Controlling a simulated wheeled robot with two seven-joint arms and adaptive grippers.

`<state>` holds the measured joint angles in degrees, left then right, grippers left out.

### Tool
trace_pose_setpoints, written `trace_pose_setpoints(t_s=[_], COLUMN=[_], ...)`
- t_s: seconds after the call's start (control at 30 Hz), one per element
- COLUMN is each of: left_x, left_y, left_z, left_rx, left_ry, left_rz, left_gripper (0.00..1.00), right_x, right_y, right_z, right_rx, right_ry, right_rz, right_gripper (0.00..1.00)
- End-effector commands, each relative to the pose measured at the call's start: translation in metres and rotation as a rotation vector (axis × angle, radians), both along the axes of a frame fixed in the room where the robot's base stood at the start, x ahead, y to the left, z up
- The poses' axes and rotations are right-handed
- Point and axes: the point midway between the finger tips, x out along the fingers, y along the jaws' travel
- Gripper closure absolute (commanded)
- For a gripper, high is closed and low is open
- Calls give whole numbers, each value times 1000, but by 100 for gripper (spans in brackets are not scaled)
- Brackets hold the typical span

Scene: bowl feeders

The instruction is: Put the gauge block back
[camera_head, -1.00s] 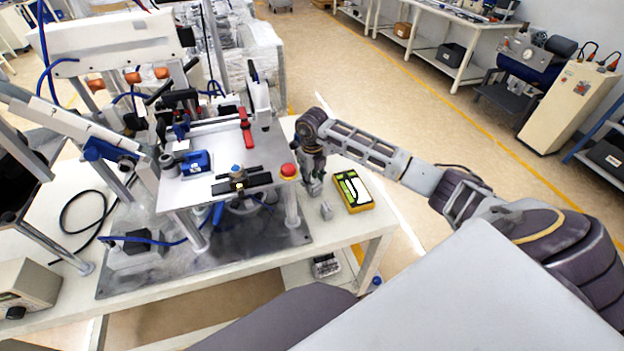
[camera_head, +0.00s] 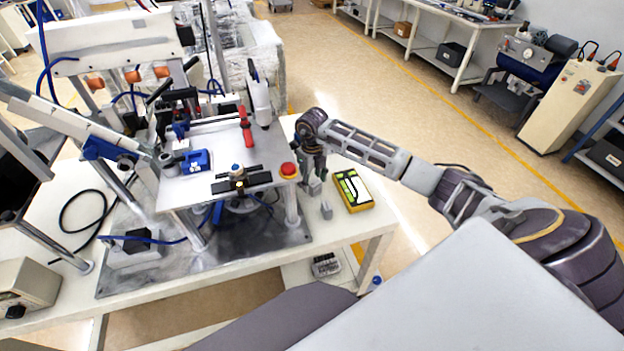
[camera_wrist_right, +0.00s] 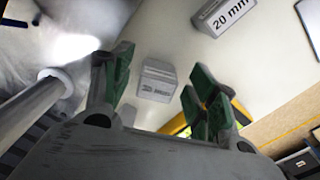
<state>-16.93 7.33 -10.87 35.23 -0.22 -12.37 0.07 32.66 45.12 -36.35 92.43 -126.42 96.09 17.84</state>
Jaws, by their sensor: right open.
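Two small grey blocks stand on the white table. One block (camera_head: 315,187) is just under my right gripper, and the other block (camera_head: 326,210) is nearer to me. In the right wrist view, a grey block marked 20 mm (camera_wrist_right: 157,82) shows between and beyond the green-padded fingertips. A second block marked 20 mm (camera_wrist_right: 224,14) is at the top edge. I cannot tell which is the gauge block to put back. My right gripper (camera_head: 316,172) is open and empty; its spread fingers also show in the wrist view (camera_wrist_right: 160,88). My left gripper is not in view.
A yellow-and-green device (camera_head: 353,190) lies right of the blocks. The fixture plate (camera_head: 205,187), with a red button (camera_head: 289,170) and a metal post (camera_head: 292,208), stands close on the left. The table's right edge is near.

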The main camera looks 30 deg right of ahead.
Motion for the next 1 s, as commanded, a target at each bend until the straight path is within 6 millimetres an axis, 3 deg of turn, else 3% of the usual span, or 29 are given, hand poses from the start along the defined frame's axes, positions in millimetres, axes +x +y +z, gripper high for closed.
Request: trace_pose_setpoints(t_s=[0.27, 0.53, 0.77, 1.0], left_x=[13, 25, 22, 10], left_y=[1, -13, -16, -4], left_z=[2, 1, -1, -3], left_rx=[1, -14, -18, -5], left_ry=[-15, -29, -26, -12], left_rz=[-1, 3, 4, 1], left_gripper=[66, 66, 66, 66], right_x=[1, 1, 1, 1], right_y=[0, 0, 0, 0], right_z=[14, 51, 85, 113], right_rx=[0, -1, -1, 0], right_ry=[-3, -3, -3, -2], right_rz=[0, 1, 1, 0], right_gripper=[42, 42, 42, 42])
